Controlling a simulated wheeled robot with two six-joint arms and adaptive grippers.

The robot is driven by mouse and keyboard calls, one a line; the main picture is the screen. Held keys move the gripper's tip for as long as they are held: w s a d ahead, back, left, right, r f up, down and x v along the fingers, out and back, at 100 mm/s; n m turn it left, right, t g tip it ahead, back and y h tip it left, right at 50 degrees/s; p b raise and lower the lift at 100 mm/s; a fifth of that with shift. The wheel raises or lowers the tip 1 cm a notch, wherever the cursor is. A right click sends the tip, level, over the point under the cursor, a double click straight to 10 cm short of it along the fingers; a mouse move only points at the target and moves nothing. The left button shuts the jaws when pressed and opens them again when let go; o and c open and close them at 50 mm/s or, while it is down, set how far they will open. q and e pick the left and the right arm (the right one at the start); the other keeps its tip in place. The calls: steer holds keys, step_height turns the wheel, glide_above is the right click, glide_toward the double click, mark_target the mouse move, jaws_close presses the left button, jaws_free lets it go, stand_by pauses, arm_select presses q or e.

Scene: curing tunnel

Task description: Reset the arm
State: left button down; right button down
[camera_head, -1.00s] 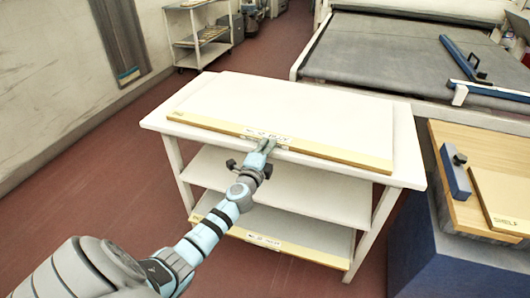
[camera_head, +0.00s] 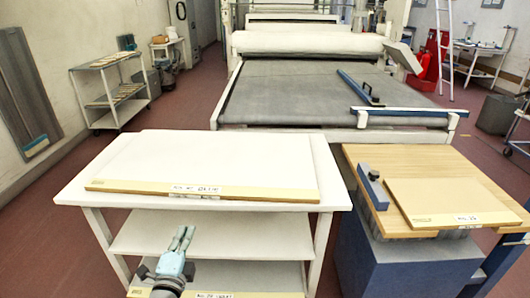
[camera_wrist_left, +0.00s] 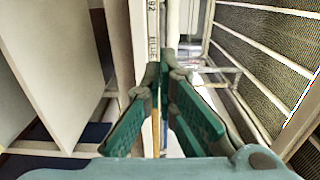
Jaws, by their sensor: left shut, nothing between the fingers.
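My left gripper (camera_head: 182,239) is in front of the white three-tier cart (camera_head: 335,193), below the level of its top. It is shut and empty, with its fingers pointing up and away. In the left wrist view its green-padded fingers (camera_wrist_left: 165,66) meet near the middle. A white board with a tan labelled front edge (camera_head: 140,188) lies flat on the cart's top, apart from the gripper. My right gripper is not in view.
Another labelled board (camera_head: 262,295) lies on the cart's low shelf. A blue cabinet with a wooden top (camera_head: 400,157) stands at the right, bearing a tan panel (camera_head: 440,198) and a blue block (camera_head: 372,185). Behind is a grey conveyor (camera_head: 300,95). Red floor is open at the left.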

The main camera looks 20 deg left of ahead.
arm_select(q)
steer(key=s+a+f+n+g+h, duration=0.1)
steer(key=s+f+n+g, duration=0.1)
steer(key=f, duration=0.6)
steer(key=s+f+n+g, duration=0.2)
steer(key=f+g, duration=0.1)
steer(key=f, duration=0.5)
steer(key=s+d+f+n+g+h+p, duration=0.1)
steer(key=s+f+n+g, duration=0.1)
steer(key=s+f, duration=0.5)
steer(key=s+f+n+g+h, duration=0.1)
steer(key=s+f+n+g, duration=0.25)
steer(key=f, duration=0.55)
steer(key=s+d+f+n+g+p, duration=0.1)
steer(key=s+d+f, duration=0.2)
steer(key=s, duration=0.5)
steer(key=s+d+f+n+g+h, duration=0.1)
steer(key=s+d+f+n+g, duration=0.1)
steer(key=s, duration=0.7)
steer(key=s+d+f+n+g+p, duration=0.1)
steer(key=s+d+f+g, duration=0.1)
steer(key=s+d+f, duration=0.3)
steer(key=s, duration=0.4)
steer(key=shift+s+n+h+p, duration=0.15)
steer(key=shift+n+h+p, duration=0.15)
steer(key=shift+n+h, duration=0.1)
steer(key=shift+g, duration=0.25)
